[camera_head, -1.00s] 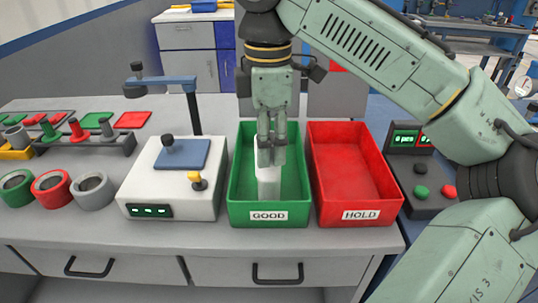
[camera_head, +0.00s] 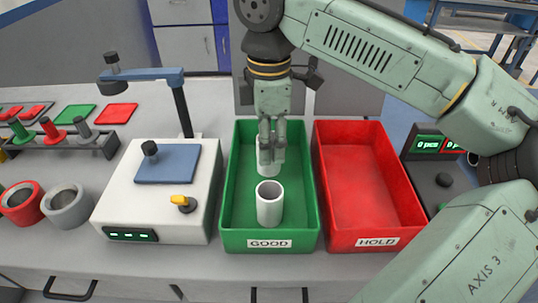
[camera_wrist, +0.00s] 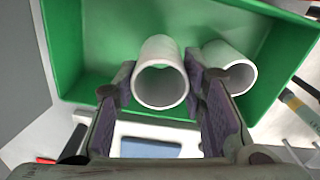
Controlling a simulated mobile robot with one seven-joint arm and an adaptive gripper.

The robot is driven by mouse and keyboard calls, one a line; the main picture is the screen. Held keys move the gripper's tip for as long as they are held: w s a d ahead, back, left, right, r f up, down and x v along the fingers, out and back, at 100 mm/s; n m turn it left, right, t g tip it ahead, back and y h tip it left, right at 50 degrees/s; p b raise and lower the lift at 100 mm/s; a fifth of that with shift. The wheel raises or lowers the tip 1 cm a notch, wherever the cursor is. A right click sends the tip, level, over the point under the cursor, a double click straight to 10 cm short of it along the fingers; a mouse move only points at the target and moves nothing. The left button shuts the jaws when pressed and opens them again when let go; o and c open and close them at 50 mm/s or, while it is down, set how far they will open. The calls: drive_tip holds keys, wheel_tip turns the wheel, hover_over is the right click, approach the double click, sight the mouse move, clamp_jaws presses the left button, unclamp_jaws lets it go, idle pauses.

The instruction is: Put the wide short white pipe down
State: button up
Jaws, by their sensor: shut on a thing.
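A white pipe (camera_head: 267,170) is between the fingers of my gripper (camera_head: 271,150), upright inside the green GOOD bin (camera_head: 230,215). In the wrist view my gripper (camera_wrist: 160,82) is shut on this white pipe (camera_wrist: 160,60), one finger on each side, its open end facing the camera. A second white pipe (camera_head: 269,205) stands upright nearer the bin's front wall, and it also shows in the wrist view (camera_wrist: 235,62) at the right, apart from the held one. I cannot tell whether the held pipe's lower end touches the bin floor.
The red HOLD bin (camera_head: 365,185) is right beside the green bin and empty. A white testing box (camera_head: 160,200) with a blue plate and a yellow lever stands to the left. Red and grey rings (camera_head: 67,203) and a peg rack (camera_head: 65,143) lie farther left.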

drive_tip(key=shift+f, duration=1.8)
drive_tip(key=shift+f, duration=0.2)
drive_tip(key=o, duration=1.2)
drive_tip(key=shift+o, duration=0.2)
wheel_tip(320, 180, up, 12)
drive_tip(key=shift+r, duration=0.25)
